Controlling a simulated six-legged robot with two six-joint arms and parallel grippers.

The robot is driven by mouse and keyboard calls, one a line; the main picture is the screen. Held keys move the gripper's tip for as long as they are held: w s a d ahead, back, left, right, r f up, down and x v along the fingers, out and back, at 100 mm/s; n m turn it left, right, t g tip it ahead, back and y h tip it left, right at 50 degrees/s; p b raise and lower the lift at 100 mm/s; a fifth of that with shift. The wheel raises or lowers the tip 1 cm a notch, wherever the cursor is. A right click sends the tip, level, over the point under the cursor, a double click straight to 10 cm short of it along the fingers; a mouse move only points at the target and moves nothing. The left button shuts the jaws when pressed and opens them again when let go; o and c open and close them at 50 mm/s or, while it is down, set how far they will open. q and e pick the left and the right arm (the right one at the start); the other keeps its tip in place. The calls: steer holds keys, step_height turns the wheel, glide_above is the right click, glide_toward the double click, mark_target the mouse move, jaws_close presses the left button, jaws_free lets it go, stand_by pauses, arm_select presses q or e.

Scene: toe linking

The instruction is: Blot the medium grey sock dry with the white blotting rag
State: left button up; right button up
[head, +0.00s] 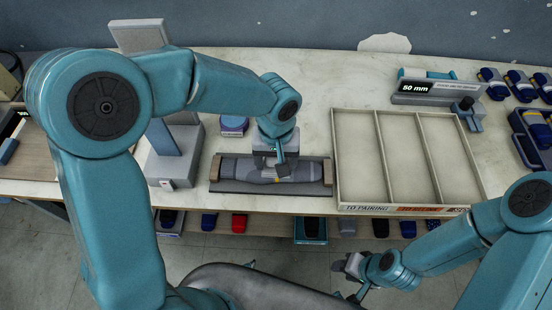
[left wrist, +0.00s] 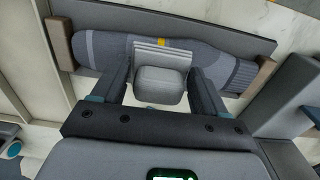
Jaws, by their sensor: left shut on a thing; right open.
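The medium grey sock (head: 240,170) lies lengthwise on a dark grey holder (head: 250,188) between two brown end blocks. It shows in the left wrist view (left wrist: 105,50), with a small yellow mark near its middle. My left gripper (head: 281,163) is over the sock, right of its middle in the head view. In the left wrist view it is shut on a folded, pale grey-white pad, seemingly the white blotting rag (left wrist: 160,84). The rag overlaps the sock's edge there; I cannot tell whether they touch. My right gripper (head: 350,268) is open and empty, off the table's front edge.
A three-compartment tray (head: 405,160), empty, stands right of the holder. A grey stand (head: 175,155) and a small purple-blue box (head: 233,125) are to the left. A gauge marked 50 mm (head: 425,92) and several rolled socks (head: 515,82) are at the right back.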

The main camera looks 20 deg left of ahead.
arm_select(q)
steer(key=shift+f, duration=0.1)
steer(key=shift+r+p, duration=0.6)
steer(key=shift+r, duration=0.25)
steer(key=shift+r+p, duration=1.9)
steer(key=shift+r, duration=0.9)
steer(key=shift+f, duration=0.1)
steer(key=shift+a, duration=0.1)
